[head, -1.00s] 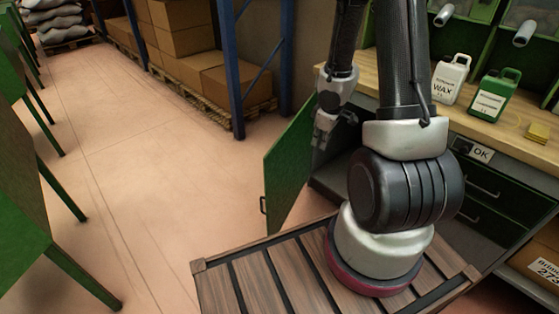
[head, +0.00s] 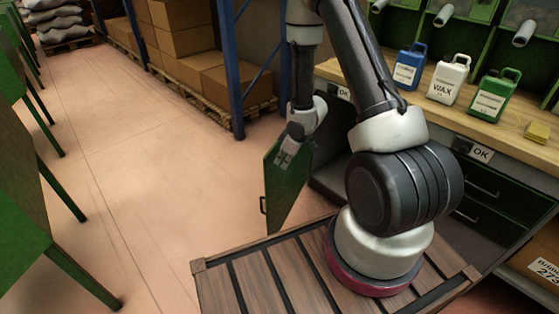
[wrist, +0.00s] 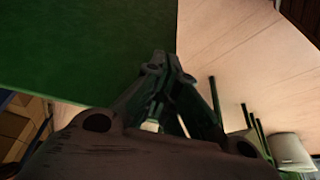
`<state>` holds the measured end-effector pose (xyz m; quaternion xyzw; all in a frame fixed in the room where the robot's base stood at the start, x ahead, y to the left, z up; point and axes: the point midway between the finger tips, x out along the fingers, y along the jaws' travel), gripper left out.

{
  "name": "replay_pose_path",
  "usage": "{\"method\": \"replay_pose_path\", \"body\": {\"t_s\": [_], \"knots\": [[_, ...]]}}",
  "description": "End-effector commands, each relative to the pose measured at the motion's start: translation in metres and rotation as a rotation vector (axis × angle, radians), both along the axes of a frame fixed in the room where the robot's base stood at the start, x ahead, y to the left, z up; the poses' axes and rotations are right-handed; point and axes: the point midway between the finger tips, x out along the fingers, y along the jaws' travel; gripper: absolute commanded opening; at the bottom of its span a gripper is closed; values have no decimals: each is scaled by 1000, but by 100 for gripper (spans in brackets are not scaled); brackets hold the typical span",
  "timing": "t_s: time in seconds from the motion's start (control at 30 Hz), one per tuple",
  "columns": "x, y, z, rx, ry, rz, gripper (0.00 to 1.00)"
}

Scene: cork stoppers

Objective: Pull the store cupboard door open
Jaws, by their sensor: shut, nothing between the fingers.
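The green store cupboard door (head: 284,195) stands open, swung out from the grey cupboard beneath the workbench. Its dark handle (head: 263,205) is on the free edge, at the left. The dark cupboard opening (head: 328,187) shows to the right of the door, partly hidden by my arm. My gripper (head: 286,158) is shut and empty, overlapping the upper part of the door and away from the handle. In the wrist view the door (wrist: 80,45) fills the upper left, and my shut fingers (wrist: 160,65) lie across its edge. I cannot tell if they touch it.
The wooden bench top (head: 440,108) holds a blue can (head: 408,68), a white wax can (head: 447,80) and a green can (head: 492,97). A blue rack post (head: 230,70) stands behind the door. Green tables line the left. The floor (head: 150,190) between is clear.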

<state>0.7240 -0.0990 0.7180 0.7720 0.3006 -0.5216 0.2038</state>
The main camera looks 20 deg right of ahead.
Motion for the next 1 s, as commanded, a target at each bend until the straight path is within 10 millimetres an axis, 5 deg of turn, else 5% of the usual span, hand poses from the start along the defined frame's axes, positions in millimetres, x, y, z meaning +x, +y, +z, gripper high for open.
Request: {"method": "replay_pose_path", "body": {"t_s": [0.6, 1.0], "knots": [[15, 13, 0, -2, 1, -10, 0], [95, 83, -1, -1, 0, -191, 0]]}}
